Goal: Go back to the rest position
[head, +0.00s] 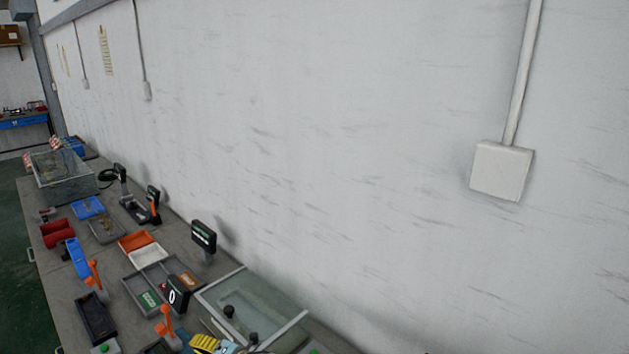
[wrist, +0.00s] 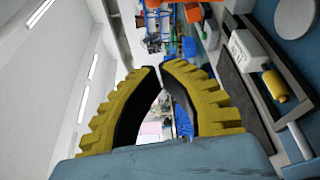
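My gripper (wrist: 160,68) shows in the wrist view, with two ribbed yellow fingers on a blue body. The fingers curve inward and their tips almost meet, with nothing held between them.
A long grey workbench (head: 72,290) runs along the white wall (head: 330,150), holding the glass-topped box (head: 255,300), grey trays (head: 148,290), an orange and white bin pair (head: 142,249) and small display stands (head: 203,236). A wall box (head: 501,170) is at right.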

